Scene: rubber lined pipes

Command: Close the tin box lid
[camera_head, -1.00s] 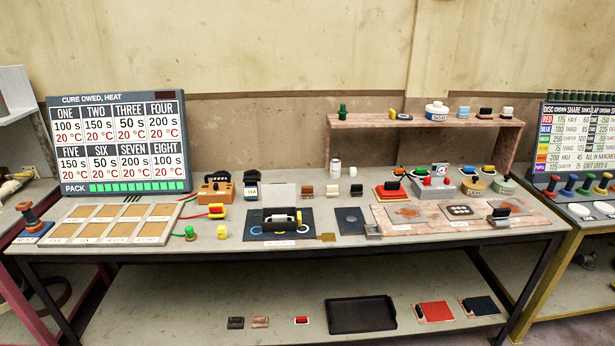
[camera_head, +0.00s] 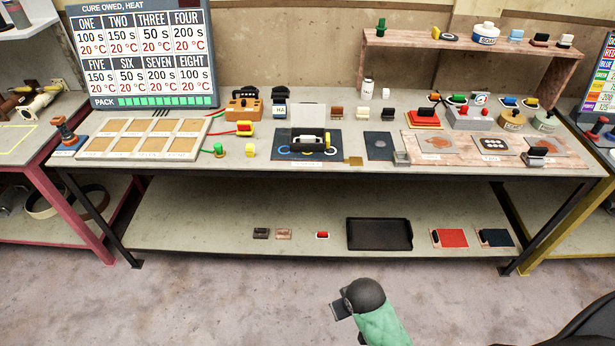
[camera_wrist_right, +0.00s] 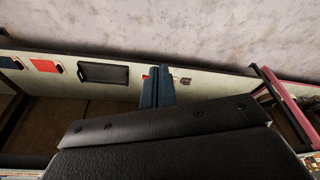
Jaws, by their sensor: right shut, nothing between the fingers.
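What looks like the tin box (camera_head: 297,141) stands on the dark mat at the middle of the bench, in the head view. A pale panel (camera_head: 308,116) stands upright behind it, apparently its raised lid; whether they are joined cannot be told. A white, roll-like item shows in the box. My right gripper (camera_head: 338,311) is low in front of the bench, well below and apart from the box. In the right wrist view its blue fingers (camera_wrist_right: 157,88) are together and empty. My left gripper is out of view.
The lower shelf holds a black tray (camera_head: 379,234), a small red block (camera_head: 322,235) and a red mat (camera_head: 450,238). The floor before the bench is clear.

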